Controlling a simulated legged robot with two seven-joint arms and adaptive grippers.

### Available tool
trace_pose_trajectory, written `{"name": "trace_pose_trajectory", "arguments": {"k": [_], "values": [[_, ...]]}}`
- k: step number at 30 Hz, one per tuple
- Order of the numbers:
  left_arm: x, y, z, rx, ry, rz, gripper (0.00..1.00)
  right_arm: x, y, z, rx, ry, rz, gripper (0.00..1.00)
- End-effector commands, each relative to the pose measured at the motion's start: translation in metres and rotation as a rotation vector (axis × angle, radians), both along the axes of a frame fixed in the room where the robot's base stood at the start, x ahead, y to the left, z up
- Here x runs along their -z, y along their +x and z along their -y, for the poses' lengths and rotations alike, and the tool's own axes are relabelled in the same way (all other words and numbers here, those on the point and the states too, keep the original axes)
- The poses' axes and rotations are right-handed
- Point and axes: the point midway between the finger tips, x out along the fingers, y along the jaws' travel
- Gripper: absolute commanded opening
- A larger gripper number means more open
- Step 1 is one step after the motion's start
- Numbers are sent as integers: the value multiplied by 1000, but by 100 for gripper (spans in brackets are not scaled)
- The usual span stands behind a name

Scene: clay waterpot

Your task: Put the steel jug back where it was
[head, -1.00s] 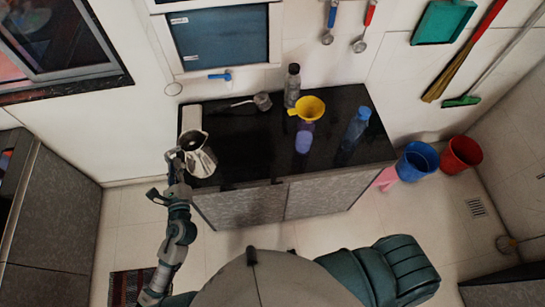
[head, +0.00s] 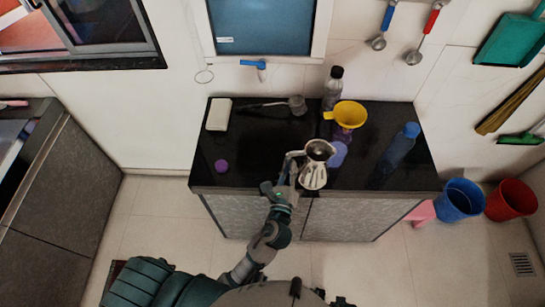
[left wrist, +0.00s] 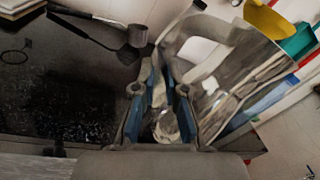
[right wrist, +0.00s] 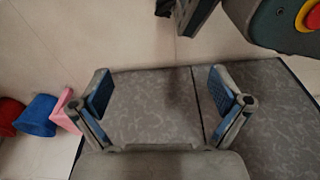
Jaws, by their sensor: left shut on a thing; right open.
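The shiny steel jug (head: 313,172) is over the front middle of the black counter (head: 258,150) in the head view. I cannot tell whether its base touches the counter. My left gripper (head: 287,180) is shut on the jug's handle, on the jug's left side. In the left wrist view, the fingers (left wrist: 160,80) close around the handle, and the jug's body (left wrist: 238,85) is to their right. My right gripper (right wrist: 160,92) is open and empty in the right wrist view, with the grey cabinet front (right wrist: 150,120) behind it.
A small purple disc (head: 221,166) and a white block (head: 218,114) are on the counter's left, with a ladle (head: 297,104) behind. A yellow funnel (head: 346,113), dark bottle (head: 332,88) and blue bottle (head: 400,148) stand behind and right of the jug. The left-middle counter is clear.

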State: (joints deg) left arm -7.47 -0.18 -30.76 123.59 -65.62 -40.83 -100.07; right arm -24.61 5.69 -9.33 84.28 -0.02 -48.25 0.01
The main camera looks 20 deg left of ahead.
Motion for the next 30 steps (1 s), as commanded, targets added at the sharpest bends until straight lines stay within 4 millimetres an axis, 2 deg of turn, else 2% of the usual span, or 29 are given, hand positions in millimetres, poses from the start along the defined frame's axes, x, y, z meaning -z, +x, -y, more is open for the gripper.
{"name": "trace_pose_trajectory", "arguments": {"k": [1, 6, 9, 12, 18, 24, 30], "values": [[-2, 8, -15, -2, 5, 7, 0, -1, 0, -1, 0, 0, 1, 100], [4, 33, -63, -1, 2, 5, 0, 2, -2, -3, 0, -3, -1, 100], [6, 45, -83, 0, 1, 4, 0, 3, -3, -2, 0, -2, -2, 100], [8, 54, -96, 1, 1, 3, 0, 4, -3, -1, -1, 1, -2, 100], [13, 60, -103, 1, 2, 2, 0, 4, -2, 0, -1, 0, -4, 100], [41, 60, -105, 0, 1, -1, 0, -21, 16, -2, 3, 7, 15, 100], [45, 60, -108, 2, -3, 3, 0, -31, 20, -4, 5, 2, 15, 100]]}}
